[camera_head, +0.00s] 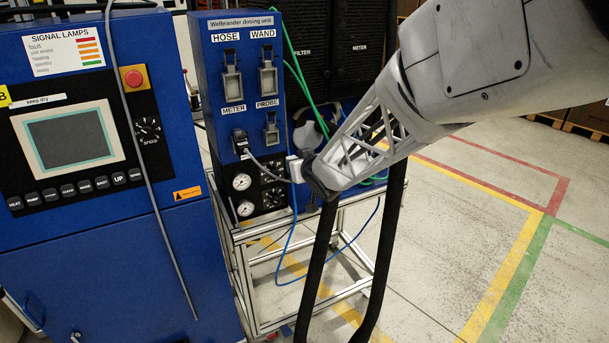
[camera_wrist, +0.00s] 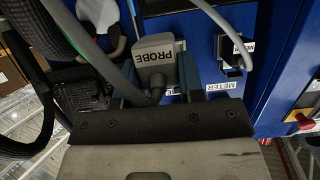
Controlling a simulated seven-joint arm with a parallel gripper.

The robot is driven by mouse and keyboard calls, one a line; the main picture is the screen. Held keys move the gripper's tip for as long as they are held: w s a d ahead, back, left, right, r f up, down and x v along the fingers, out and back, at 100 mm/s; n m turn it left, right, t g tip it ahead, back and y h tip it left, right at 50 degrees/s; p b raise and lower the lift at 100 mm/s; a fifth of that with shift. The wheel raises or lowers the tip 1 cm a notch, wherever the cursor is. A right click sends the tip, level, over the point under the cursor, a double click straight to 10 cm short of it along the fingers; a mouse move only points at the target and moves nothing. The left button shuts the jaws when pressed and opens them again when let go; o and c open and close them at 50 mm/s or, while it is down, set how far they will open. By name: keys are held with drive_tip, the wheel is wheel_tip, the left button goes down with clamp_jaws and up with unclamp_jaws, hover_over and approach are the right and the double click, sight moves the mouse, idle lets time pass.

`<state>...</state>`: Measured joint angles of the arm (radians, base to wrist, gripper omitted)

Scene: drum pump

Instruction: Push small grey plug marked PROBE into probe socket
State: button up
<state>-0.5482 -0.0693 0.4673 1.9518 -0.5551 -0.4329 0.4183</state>
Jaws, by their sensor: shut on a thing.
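The small grey plug (camera_wrist: 155,58) marked PROBE sits between the two fingers of my gripper (camera_wrist: 157,76) in the wrist view, its lettering upside down. My gripper is shut on it, and a thick grey cable leaves the plug. In the head view my gripper (camera_head: 300,170) is at the front of the blue dosing unit, below and right of the probe socket (camera_head: 271,132). A pale part of the plug (camera_head: 293,168) shows at its tip. The probe socket looks empty there, with the plug apart from it. In the wrist view I cannot make out the socket.
The meter socket holds a dark plug (camera_head: 241,143) with a grey cable, left of the probe socket. The hose socket (camera_head: 232,80) and wand socket (camera_head: 268,75) are above. Gauges (camera_head: 242,182) sit below. Green and blue hoses hang near my gripper; black hoses hang below my arm.

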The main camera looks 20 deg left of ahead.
drive_tip(key=shift+s+r, duration=0.65)
drive_tip(key=shift+r, duration=0.25)
drive_tip(key=shift+s+r, duration=0.6)
drive_tip(key=shift+r, duration=0.25)
drive_tip(key=shift+w+a, duration=0.15)
approach(278, 140)
drive_tip(key=shift+s+a+f, duration=0.5)
drive_tip(key=shift+s+f, duration=0.2)
drive_tip(key=shift+w+a, duration=1.7)
idle(3.4)
